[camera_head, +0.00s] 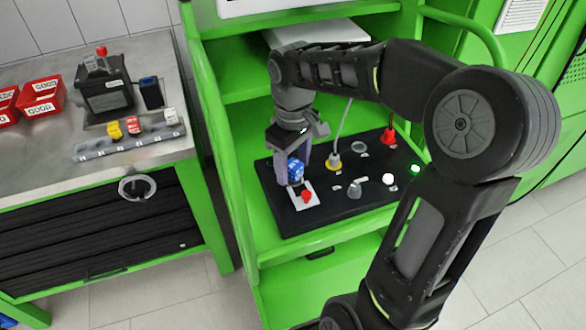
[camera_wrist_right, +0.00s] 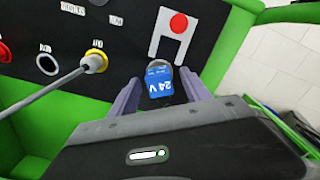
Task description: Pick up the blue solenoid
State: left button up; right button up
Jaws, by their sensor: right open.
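The blue solenoid (camera_head: 296,171) stands on the black test panel (camera_head: 345,193), at the far end of a white plate with a red button. In the right wrist view the solenoid (camera_wrist_right: 159,84) shows a "24 V" label and sits between the two fingers. My right gripper (camera_head: 296,168) is open around it, with a finger on either side. In the wrist view the right gripper (camera_wrist_right: 160,90) shows a gap beside the solenoid; whether a finger touches it is hard to tell. My left gripper is not in view.
A yellow-collared socket (camera_head: 333,162) with a grey cable is close beside the right gripper. A red connector (camera_head: 388,137) stands farther back. The left bench holds red bins (camera_head: 41,96), a black box (camera_head: 104,92) and a rail with coloured solenoids (camera_head: 130,142). Green frame posts border the panel.

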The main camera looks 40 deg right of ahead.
jog(key=shift+c, duration=0.5)
grip_shut()
dwell(0.4)
